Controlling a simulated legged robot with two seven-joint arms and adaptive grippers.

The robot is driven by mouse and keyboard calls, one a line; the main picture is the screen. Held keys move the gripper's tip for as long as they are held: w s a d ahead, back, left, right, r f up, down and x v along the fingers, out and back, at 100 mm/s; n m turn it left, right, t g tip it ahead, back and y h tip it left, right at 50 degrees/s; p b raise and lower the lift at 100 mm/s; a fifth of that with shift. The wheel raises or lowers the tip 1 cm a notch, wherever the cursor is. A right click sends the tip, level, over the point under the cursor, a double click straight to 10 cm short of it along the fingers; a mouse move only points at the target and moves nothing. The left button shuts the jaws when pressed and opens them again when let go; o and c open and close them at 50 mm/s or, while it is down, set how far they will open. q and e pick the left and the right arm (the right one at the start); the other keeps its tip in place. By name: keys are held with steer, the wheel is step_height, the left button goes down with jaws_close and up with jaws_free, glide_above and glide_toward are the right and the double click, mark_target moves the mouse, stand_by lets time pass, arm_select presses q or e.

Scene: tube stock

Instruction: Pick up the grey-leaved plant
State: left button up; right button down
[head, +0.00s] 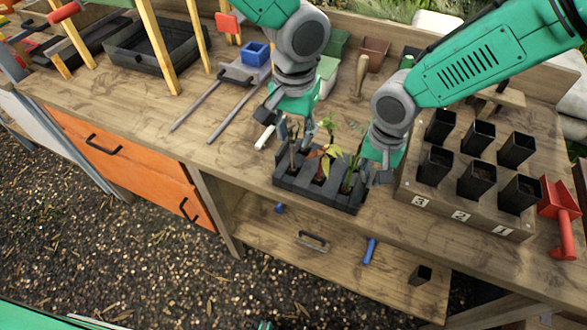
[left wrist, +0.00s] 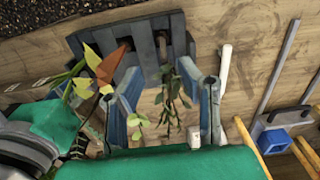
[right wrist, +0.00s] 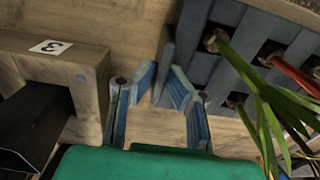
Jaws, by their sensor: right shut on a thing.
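A dark grey slotted tray (head: 315,192) stands at the bench's front edge with plants upright in it. The plant at its left end (head: 292,157) has dull grey-green leaves; in the left wrist view its foliage (left wrist: 171,92) hangs between my left fingers. My left gripper (head: 279,124) is open around this plant, and the left wrist view shows its fingers apart (left wrist: 160,92). An orange-and-yellow-leaved plant (head: 328,153) is in the middle, and a long-leaved green one (right wrist: 268,118) is at the right. My right gripper (right wrist: 165,88) is shut on the tray's right end wall.
A wooden rack (head: 437,201) with several black square pots stands close right of the tray. A red scoop (head: 558,210) lies at the far right.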

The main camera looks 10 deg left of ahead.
mark_target(293, 168)
arm_select(q)
steer(key=f, duration=0.9)
steer(key=shift+w+a, duration=0.2)
jaws_close()
